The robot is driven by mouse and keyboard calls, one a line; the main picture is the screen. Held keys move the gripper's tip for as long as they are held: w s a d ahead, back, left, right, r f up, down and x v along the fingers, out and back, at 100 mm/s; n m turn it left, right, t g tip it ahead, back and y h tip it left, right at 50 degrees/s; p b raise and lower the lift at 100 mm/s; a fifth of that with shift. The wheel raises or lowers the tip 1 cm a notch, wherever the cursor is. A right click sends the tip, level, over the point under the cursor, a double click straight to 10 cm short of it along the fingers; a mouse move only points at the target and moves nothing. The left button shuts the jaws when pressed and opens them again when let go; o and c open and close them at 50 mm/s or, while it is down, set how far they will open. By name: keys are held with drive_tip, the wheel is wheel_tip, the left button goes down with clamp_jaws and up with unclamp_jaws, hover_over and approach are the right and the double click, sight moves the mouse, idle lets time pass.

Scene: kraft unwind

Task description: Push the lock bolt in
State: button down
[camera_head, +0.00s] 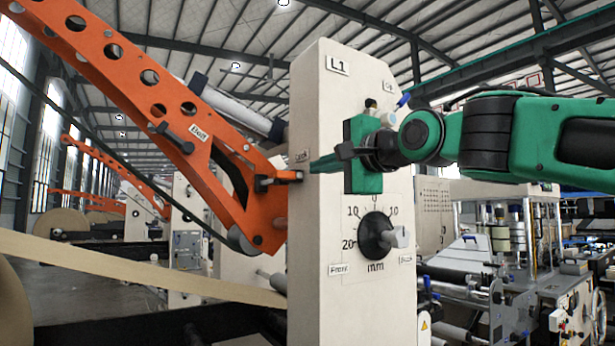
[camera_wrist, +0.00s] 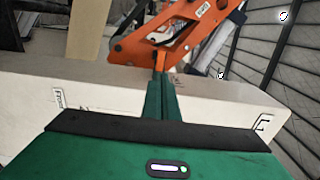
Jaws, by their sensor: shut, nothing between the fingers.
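The lock bolt (camera_head: 289,176) shows in the head view at the lower end of the orange perforated arm (camera_head: 225,160), beside the left edge of the cream L1 post (camera_head: 345,120). A small label that seems to read "Lock" is just above it. My green gripper (camera_head: 314,165) is shut and empty in front of the post, its fingertips pointing left, just right of the bolt. Contact cannot be told.
A black dial (camera_head: 376,236) with a light knob sticks out of the post below my gripper. A blue-tipped lever (camera_head: 403,99) is above it. A kraft web (camera_head: 130,270) runs at the lower left. A black handle (camera_head: 172,137) sits on the orange arm.

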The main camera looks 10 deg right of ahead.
drive_tip(key=shift+v, duration=0.9)
